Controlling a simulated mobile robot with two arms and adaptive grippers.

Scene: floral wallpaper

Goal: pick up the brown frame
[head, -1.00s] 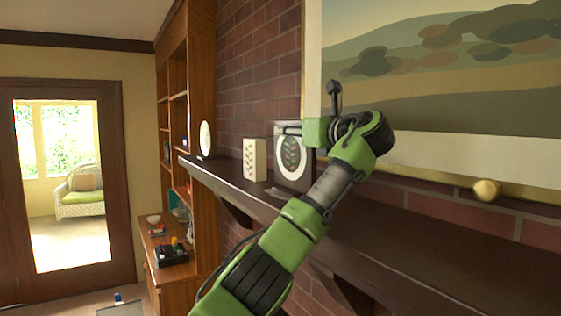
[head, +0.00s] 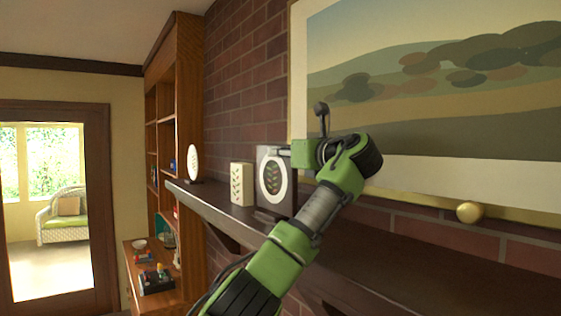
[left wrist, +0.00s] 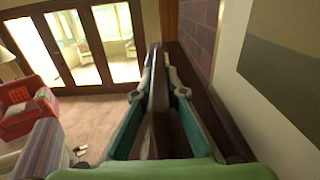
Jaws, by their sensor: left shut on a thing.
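The brown frame (head: 275,178) stands upright at the mantel shelf in the head view, a dark-edged picture with a white mat and leaves in a dark oval. My left gripper (head: 288,151) is at its upper right edge, shut on it. In the left wrist view, the frame (left wrist: 157,95) shows edge-on as a dark brown slab between the two fingers of my left gripper (left wrist: 158,75). I cannot tell whether its foot touches the shelf. My right gripper is in neither view.
The dark mantel shelf (head: 440,274) runs along the brick wall (head: 245,98). A cream box (head: 241,184) and a white oval piece (head: 193,163) stand left of the frame. A large landscape painting (head: 430,130) hangs behind my arm. A gold ball (head: 470,211) is at the right.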

